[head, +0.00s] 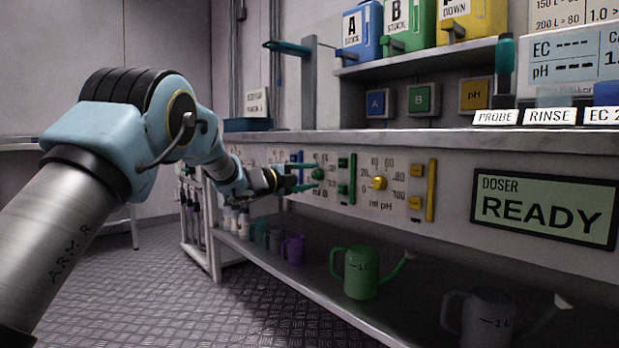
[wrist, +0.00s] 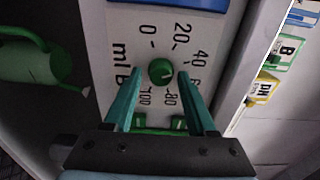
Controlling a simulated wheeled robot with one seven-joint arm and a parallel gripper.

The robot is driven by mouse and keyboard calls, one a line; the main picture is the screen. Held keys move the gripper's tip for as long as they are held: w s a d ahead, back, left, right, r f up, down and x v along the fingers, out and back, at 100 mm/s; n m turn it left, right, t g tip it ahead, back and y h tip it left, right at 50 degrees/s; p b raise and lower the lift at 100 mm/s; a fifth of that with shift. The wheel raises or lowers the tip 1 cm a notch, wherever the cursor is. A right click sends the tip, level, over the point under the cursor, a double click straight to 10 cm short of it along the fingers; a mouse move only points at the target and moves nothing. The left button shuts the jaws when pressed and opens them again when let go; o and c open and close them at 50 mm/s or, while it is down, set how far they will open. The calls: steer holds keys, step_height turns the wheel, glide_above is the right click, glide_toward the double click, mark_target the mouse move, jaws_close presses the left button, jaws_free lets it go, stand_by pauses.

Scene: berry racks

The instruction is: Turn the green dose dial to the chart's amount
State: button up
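The green dose dial (wrist: 161,71) sits on the white doser panel, inside a printed ring of numbers from 0 to 100 marked "ml B". A small pale mark shows on the dial, but I cannot tell which number it points at. In the head view the green dial (head: 318,174) is small, at the fingertips. My gripper (wrist: 158,75) is open, with one teal finger on each side of the dial and a visible gap to each. It also shows in the head view (head: 303,177). A white chart (head: 575,14) at the top right is cut off; a "200 L - 80" line is partly readable.
A yellow dial (head: 379,183) and yellow buttons sit right of the green buttons (head: 343,189). The doser display (head: 545,208) reads READY. A green watering can (head: 361,272) stands on the lower shelf. The counter edge (head: 400,140) runs above the panel.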

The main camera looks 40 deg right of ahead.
steer(key=shift+o, duration=0.7)
steer(key=shift+w+a, duration=0.1)
steer(key=shift+a, duration=0.1)
steer(key=a+p, duration=0.2)
steer(key=a, duration=0.8)
steer(key=shift+w+a, duration=0.2)
steer(key=shift+w, duration=0.05)
